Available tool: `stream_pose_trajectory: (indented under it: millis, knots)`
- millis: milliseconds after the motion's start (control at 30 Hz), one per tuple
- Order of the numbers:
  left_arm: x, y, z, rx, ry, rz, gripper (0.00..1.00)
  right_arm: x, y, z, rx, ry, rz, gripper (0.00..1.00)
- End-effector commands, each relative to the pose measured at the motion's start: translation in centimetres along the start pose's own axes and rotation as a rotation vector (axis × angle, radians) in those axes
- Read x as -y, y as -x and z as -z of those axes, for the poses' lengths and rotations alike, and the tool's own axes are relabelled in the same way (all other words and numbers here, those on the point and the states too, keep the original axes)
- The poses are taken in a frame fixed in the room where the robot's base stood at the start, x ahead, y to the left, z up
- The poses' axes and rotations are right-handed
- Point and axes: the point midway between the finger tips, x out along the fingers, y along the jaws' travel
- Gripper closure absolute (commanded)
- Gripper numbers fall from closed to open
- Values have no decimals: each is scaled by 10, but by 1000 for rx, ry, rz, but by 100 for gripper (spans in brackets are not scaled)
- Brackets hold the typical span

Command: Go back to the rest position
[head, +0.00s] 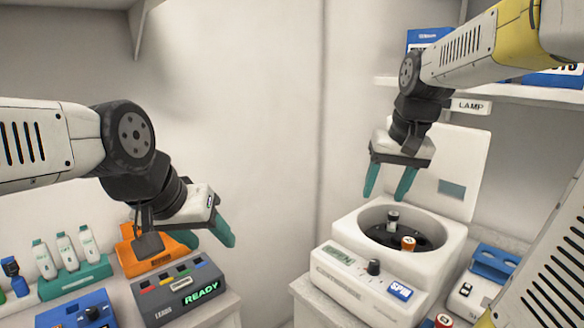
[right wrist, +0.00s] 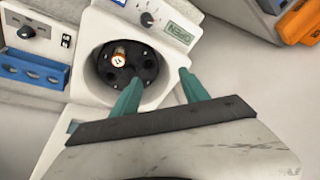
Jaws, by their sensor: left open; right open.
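My left gripper (head: 222,238) is open and empty, with teal fingertips above the grey box whose screen reads READY (head: 200,292). My right gripper (head: 388,186) is open and empty, above and behind the open bowl of the white centrifuge (head: 345,282). In the right wrist view the right gripper (right wrist: 160,90) also has nothing between its fingers. The centrifuge lid (head: 466,150) is raised.
A teal rack (head: 80,282) with several white bottles stands at the left, near an orange device (head: 135,262) and a blue box (head: 75,315). A blue rack (head: 495,262) stands right of the centrifuge. A shelf (head: 510,92) with blue boxes is above. Between the counters is a gap.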

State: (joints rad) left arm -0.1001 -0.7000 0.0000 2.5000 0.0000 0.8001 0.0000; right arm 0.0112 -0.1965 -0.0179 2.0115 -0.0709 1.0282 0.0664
Motion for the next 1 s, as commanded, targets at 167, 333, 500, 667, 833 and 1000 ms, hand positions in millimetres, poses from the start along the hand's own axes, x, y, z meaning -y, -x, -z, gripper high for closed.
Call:
stream_pose_trajectory:
  millis: [167, 333, 500, 667, 833, 1000]
  knots:
    - [0, 0, 0, 0, 0, 0, 47, 22, 14, -60, -104, 63, 50, 47]
    - [0, 0, 0, 0, 0, 0, 47, 36, 12, -107, -187, 111, 88, 47]
    - [0, 0, 0, 0, 0, 0, 47, 41, 7, -133, -233, 136, 108, 47]
    - [0, 0, 0, 0, 0, 0, 47, 43, 4, -140, -245, 143, 114, 47]
    - [0, 0, 0, 0, 0, 0, 47, 43, 5, -139, -244, 142, 114, 47]
    - [0, 0, 0, 0, 0, 0, 47, 43, 5, -139, -244, 142, 114, 47]
